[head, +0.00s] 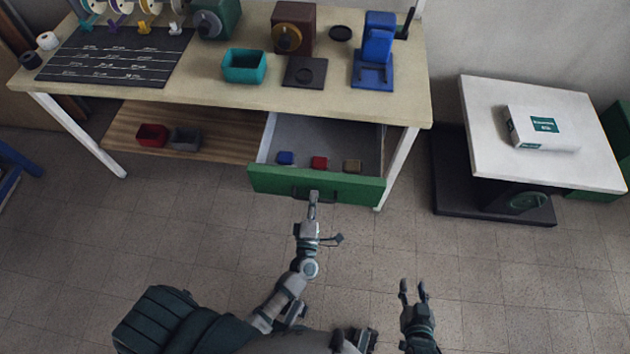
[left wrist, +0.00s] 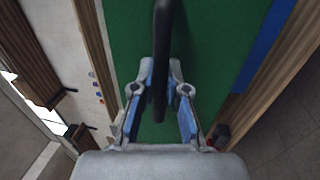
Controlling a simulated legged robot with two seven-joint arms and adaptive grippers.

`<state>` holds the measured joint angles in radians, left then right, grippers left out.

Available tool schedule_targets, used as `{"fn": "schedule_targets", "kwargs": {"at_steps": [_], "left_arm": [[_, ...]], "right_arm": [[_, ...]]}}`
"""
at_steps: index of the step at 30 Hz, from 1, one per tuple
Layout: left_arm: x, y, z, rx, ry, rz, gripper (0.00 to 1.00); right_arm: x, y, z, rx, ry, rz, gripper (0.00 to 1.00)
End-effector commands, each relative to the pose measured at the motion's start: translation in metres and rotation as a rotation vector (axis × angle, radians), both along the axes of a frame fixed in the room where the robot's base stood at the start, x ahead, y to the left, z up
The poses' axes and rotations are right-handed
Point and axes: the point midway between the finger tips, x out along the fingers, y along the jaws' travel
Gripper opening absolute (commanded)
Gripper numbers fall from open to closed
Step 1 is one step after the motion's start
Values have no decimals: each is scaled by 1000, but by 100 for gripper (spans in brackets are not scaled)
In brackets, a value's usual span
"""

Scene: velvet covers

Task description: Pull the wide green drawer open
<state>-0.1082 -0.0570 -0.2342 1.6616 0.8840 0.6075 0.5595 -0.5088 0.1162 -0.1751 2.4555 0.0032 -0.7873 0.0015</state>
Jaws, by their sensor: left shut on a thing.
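The wide green drawer (head: 350,187) stands pulled out from under the workbench in the head view, its grey inside showing. Its green front (left wrist: 205,50) fills the middle of the left wrist view. My left gripper (head: 314,196) is at the drawer's dark handle (head: 300,191), and in the left wrist view the handle (left wrist: 161,60) runs between the fingers of the left gripper (left wrist: 160,95), which is shut on it. My right gripper (head: 413,288) hangs over the floor at the lower right, fingers apart, with nothing between them.
A blue block (head: 285,158), a red block (head: 319,162) and a tan block (head: 352,166) lie in the drawer. The workbench top (head: 215,92) holds several items. Red and grey bins stand on the lower shelf (head: 220,130). A white-topped scale table (head: 490,150) is at right. Floor in front is clear.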

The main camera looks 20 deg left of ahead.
Motion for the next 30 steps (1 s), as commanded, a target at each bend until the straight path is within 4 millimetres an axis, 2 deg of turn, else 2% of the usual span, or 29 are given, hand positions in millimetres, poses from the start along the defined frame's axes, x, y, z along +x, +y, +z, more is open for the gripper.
{"fn": "schedule_targets", "kwargs": {"at_steps": [3, 9, 23, 24, 27, 30], "left_arm": [[-20, -3, -4, -1, 9, 3, 0], [-36, -10, -4, -3, 10, -5, 0], [-42, -12, -6, -3, 12, -3, 0], [-42, -13, -6, -3, 12, -4, 15], [-41, -13, -6, -2, 11, -4, 39], [-41, -12, -4, -2, 8, -3, 39]], "right_arm": [[-8, -4, -6, -19, 64, -3, 40], [-17, -5, -13, -35, 127, -5, 40], [-20, -8, -17, -40, 147, -6, 40], [-20, -8, -17, -40, 147, -6, 40], [-20, -8, -17, -40, 147, -6, 40], [-20, -8, -17, -40, 146, -7, 40]]}}
